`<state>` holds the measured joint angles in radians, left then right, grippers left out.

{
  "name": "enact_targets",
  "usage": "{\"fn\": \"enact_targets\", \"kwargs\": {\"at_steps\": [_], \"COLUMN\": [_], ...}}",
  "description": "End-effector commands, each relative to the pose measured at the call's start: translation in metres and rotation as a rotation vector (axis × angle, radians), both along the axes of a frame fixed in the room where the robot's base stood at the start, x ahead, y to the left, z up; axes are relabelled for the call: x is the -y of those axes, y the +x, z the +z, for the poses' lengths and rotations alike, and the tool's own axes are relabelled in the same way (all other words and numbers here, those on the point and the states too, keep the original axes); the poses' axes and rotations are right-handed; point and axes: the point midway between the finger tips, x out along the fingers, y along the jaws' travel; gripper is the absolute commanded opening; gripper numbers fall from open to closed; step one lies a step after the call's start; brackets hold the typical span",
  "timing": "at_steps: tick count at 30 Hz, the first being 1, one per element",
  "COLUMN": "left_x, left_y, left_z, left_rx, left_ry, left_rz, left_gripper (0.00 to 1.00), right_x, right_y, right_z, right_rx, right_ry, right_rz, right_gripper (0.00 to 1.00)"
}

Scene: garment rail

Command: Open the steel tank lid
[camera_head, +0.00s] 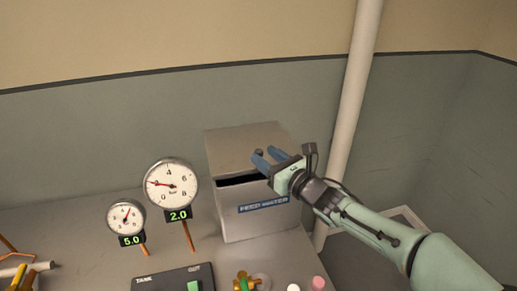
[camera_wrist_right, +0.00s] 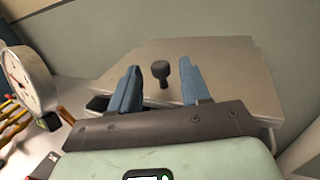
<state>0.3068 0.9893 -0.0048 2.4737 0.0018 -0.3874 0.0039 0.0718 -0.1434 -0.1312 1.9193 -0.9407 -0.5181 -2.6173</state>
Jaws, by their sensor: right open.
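The steel tank (camera_head: 255,221) is a grey box with a blue "FEED WATER" label on its front. Its flat lid (camera_head: 232,141) lies on top, and a dark gap shows below the lid's front edge. The lid also shows in the right wrist view (camera_wrist_right: 235,75), with a dark upright knob (camera_wrist_right: 160,73) on it. My right gripper (camera_head: 266,154) is over the lid with its blue fingers open. In the wrist view the knob appears between the two fingers (camera_wrist_right: 160,70), with space on both sides. I cannot tell whether the fingertips are level with it. My left gripper is out of view.
Two round gauges, a large one (camera_head: 171,184) and a small one (camera_head: 126,216), stand left of the tank. A black switch panel (camera_head: 172,279) and a brass valve (camera_head: 243,282) are in front. A pale vertical pipe (camera_head: 354,95) rises behind, to the right.

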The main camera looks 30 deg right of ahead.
Motion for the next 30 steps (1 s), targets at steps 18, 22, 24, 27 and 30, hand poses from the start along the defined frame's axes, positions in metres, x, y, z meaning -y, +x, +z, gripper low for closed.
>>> {"fn": "enact_targets", "kwargs": {"at_steps": [18,22,24,27,30], "left_x": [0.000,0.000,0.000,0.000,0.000], "left_y": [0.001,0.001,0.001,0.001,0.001], "left_z": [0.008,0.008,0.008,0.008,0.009], "left_rx": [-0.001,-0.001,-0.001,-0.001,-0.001], "left_ry": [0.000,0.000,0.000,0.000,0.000], "left_rz": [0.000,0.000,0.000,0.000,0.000], "left_gripper": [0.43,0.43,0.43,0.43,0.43], "right_x": [-0.006,-0.006,-0.006,-0.006,-0.003], "right_y": [0.037,0.037,0.036,0.037,0.046], "right_z": [0.000,0.000,0.000,0.000,0.001], "right_rx": [0.001,0.001,0.001,0.001,0.001], "right_ry": [0.001,0.001,0.001,0.001,0.000], "right_rz": [0.000,0.000,0.000,0.000,-0.001], "right_gripper": [0.47,0.08,0.00,0.00,0.00]}}
